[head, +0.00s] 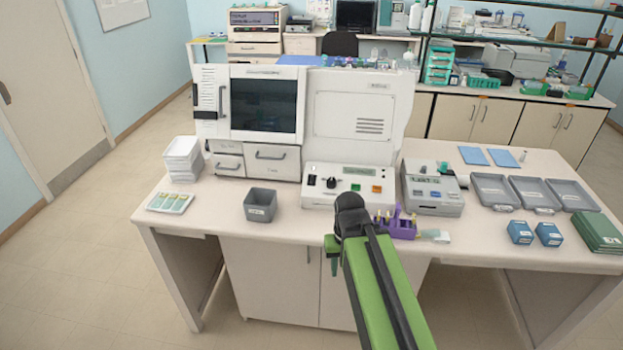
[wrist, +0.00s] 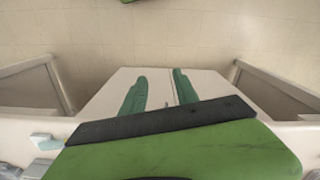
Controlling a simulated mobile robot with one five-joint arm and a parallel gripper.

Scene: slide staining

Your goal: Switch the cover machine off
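A large white machine (head: 362,118) stands at the back of the bench, with a dark-windowed door at its left. Its low control panel (head: 318,198) faces me and carries dark knobs or switches (head: 331,183), a green button (head: 355,188), an orange button (head: 377,189) and a small display. I cannot read its label or the switch state. My gripper (head: 333,268) hangs in front of the bench's front edge, nearer to me than the panel and apart from it. In the wrist view my gripper (wrist: 160,75) shows two green fingers spread apart with nothing between them.
A grey bin (head: 260,206) stands left of the panel. A purple rack (head: 401,226) with upright tools stands at the front edge, close right of my arm. A grey device (head: 433,190) and grey trays (head: 493,192) are further right. White cabinet doors (head: 270,282) are below.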

